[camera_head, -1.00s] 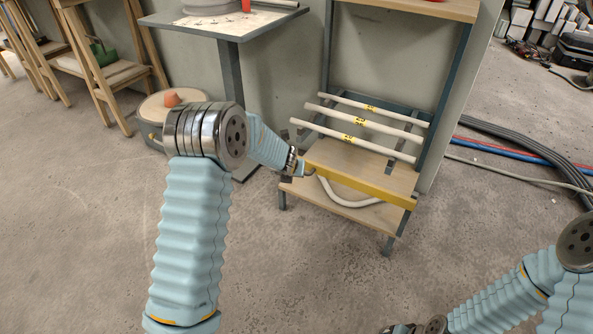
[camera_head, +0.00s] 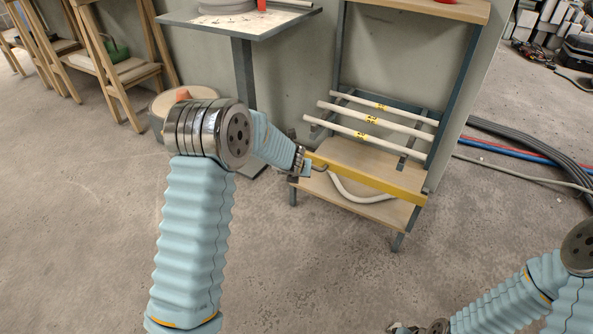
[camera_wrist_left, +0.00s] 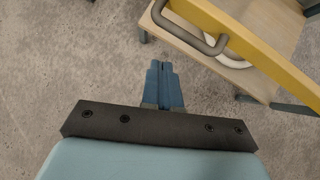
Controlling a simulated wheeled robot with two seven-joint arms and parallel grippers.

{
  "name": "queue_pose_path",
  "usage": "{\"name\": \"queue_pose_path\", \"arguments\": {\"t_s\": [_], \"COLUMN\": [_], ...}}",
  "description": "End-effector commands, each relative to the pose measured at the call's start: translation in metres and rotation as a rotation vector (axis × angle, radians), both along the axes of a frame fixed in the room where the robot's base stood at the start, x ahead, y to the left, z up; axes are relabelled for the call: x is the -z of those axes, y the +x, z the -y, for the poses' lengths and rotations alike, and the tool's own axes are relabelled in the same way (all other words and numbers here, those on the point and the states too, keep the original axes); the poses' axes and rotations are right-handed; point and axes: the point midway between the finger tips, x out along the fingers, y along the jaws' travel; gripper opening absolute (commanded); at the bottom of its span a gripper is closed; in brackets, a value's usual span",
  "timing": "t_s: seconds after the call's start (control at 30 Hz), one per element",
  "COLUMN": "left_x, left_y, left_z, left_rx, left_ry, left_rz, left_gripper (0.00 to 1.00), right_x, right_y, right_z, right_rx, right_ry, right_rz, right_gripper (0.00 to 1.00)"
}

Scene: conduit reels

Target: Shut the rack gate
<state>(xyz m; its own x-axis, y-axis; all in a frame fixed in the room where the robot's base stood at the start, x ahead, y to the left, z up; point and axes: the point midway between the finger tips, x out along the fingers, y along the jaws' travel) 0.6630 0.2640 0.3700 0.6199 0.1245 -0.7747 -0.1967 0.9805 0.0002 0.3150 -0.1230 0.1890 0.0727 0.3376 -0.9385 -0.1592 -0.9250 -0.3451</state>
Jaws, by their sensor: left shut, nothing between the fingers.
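The rack gate is a yellow bar (camera_head: 370,180) above the front of the rack's (camera_head: 345,160) lowest shelf. It runs roughly along the shelf; I cannot tell whether its left end meets the post. My left gripper (camera_head: 318,166) is by that left end in the head view, partly covering it. In the left wrist view the blue fingers (camera_wrist_left: 163,82) are together with nothing between them. The yellow bar (camera_wrist_left: 260,50) passes at upper right with a grey bent handle (camera_wrist_left: 188,40); the fingers appear apart from it. My right gripper (camera_head: 402,328) is barely seen, cut by the bottom edge.
White conduits (camera_head: 375,121) with yellow labels lie across the rack above the shelf. A pale curved hose (camera_head: 345,192) lies on the shelf behind the bar. A table (camera_head: 240,28) stands behind left. Cables (camera_head: 520,150) lie at right. The floor in front is clear.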

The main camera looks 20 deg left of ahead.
Motion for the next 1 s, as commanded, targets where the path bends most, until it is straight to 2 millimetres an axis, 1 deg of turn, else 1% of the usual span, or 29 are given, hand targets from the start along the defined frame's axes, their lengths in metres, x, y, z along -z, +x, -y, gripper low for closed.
{"name": "queue_pose_path", "arguments": {"t_s": [0.03,0.43,0.53,0.7,0.77,0.87,0.97,1.0], "left_x": [-0.008,-0.059,-0.066,-0.069,-0.067,-0.051,-0.015,0.002], "left_y": [-0.004,-0.046,-0.053,-0.058,-0.059,-0.072,-0.107,-0.128], "left_z": [0.000,-0.007,-0.008,-0.009,-0.008,0.003,0.029,0.044], "left_rx": [0.001,0.001,0.000,0.001,-0.008,-0.088,-0.319,-0.467], "left_ry": [-0.001,-0.001,-0.002,-0.002,-0.013,-0.119,-0.368,-0.500], "left_rz": [0.001,0.000,-0.001,-0.003,-0.008,-0.053,-0.164,-0.227], "left_gripper": [0.00,0.00,0.00,0.00,0.00,0.00,0.00,0.00], "right_x": [-0.002,-0.016,-0.018,-0.019,-0.020,-0.025,-0.037,-0.044], "right_y": [0.001,0.001,0.001,0.002,0.002,0.001,0.001,0.001], "right_z": [0.001,0.002,0.002,0.002,0.002,0.002,0.001,0.001], "right_rx": [0.002,0.004,0.004,0.005,0.005,0.004,0.002,0.001], "right_ry": [-0.001,-0.005,-0.005,-0.006,-0.006,-0.005,-0.004,-0.004], "right_rz": [0.002,0.004,0.005,0.006,0.006,0.005,0.005,0.005], "right_gripper": [0.54,0.54,0.54,0.54,0.54,0.54,0.54,0.54]}}
